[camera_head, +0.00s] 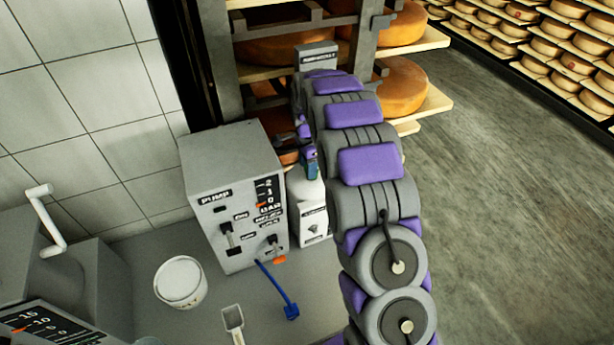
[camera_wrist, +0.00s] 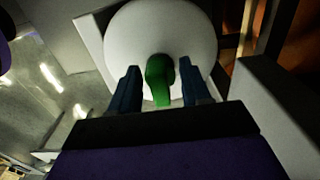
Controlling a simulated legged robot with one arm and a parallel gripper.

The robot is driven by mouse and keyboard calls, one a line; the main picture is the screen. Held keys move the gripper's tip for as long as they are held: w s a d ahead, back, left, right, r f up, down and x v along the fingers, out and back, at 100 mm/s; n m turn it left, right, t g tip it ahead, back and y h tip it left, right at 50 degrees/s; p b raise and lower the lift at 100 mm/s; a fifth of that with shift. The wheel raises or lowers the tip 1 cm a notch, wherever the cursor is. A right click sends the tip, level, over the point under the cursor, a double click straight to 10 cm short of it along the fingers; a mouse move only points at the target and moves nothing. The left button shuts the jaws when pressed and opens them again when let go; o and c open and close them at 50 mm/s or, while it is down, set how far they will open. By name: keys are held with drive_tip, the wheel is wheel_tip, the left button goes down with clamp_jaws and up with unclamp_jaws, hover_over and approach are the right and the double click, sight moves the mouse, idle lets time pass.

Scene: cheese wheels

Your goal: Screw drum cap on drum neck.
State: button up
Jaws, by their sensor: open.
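The white drum (camera_head: 312,208) stands behind and right of the pump box in the head view, with a label on its front. Its round white top (camera_wrist: 120,35) fills the upper middle of the wrist view. A green part (camera_wrist: 160,72) shows over the drum top; I cannot tell whether it is the cap, the neck or both. My gripper (camera_wrist: 158,64) is open, one blue finger on each side of the green part, with small gaps. In the head view my gripper (camera_head: 309,162) is above the drum, and my arm hides part of this area.
A grey pump box (camera_head: 232,195) with levers stands close left of the drum. Shelves with cheese wheels (camera_head: 403,85) stand behind. Open floor (camera_head: 500,200) lies right.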

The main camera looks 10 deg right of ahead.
drive_tip(key=shift+d, duration=1.25)
drive_tip(key=shift+w+a+p, duration=0.1)
drive_tip(key=shift+a+p, duration=0.25)
drive_tip(key=shift+a, duration=0.8)
drive_tip(key=shift+d, duration=0.3)
drive_tip(key=shift+c, duration=0.2)
drive_tip(key=shift+d, duration=0.55)
drive_tip(key=c, duration=0.6)
drive_tip(key=shift+a, duration=0.4)
clamp_jaws()
